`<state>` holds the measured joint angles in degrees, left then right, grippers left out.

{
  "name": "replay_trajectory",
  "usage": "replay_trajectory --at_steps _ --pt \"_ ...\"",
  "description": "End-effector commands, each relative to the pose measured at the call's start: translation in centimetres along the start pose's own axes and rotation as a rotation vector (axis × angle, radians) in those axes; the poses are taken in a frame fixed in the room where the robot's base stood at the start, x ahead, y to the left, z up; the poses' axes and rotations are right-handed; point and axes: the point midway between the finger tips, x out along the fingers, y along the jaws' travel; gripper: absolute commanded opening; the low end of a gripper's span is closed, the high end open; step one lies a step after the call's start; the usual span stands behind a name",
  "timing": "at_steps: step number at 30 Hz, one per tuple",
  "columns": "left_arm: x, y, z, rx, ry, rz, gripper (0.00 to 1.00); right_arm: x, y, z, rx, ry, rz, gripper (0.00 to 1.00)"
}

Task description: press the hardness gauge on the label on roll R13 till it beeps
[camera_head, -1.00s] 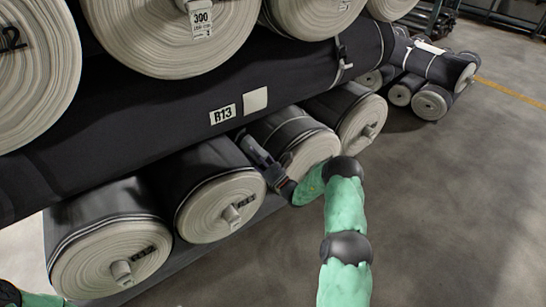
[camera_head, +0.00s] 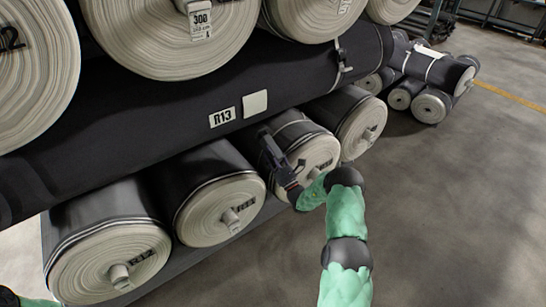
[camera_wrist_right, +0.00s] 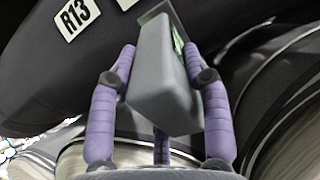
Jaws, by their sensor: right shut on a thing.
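Roll R13 (camera_head: 120,125) is a long dark roll lying across the stack. It carries a white tag (camera_head: 222,117) reading R13, with a blank cream label (camera_head: 255,104) just right of it. My right gripper (camera_head: 272,148) is below the label, in front of a lower roll. In the right wrist view the purple fingers of my right gripper (camera_wrist_right: 160,62) are shut on the grey hardness gauge (camera_wrist_right: 158,85), which has a small green screen. The gauge's top end is near roll R13; I cannot tell if they touch. My left gripper is not in view.
Lower rolls with pale ends, including R12 (camera_head: 110,262), lie under R13. Large pale-ended rolls (camera_head: 170,35) lie above, one with a hanging 300 tag (camera_head: 200,20). More rolls (camera_head: 430,105) lie at the back right. The floor (camera_head: 450,220) at right is clear.

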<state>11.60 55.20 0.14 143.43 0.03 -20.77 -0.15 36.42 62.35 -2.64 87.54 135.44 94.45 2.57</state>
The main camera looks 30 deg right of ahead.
Motion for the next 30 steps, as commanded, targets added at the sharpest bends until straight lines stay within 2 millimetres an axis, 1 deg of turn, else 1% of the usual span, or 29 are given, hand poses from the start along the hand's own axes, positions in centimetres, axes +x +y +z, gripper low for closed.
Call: replay_trajectory --at_steps 1,6,13,18,30 --pt "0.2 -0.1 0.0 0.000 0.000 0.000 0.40 0.6 0.0 0.1 -0.002 -0.004 0.001 0.19" --pt "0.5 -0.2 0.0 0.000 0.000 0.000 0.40 2.3 0.1 0.1 -0.001 -0.004 0.002 0.19" --pt "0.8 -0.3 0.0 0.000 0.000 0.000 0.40 4.0 0.1 0.0 -0.001 -0.003 0.001 0.19" --pt "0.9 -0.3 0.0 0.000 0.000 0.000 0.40 4.5 0.1 0.1 0.000 -0.003 0.001 0.19" --pt "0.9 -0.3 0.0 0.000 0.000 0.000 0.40 4.6 0.0 0.1 0.000 -0.002 0.001 0.19"
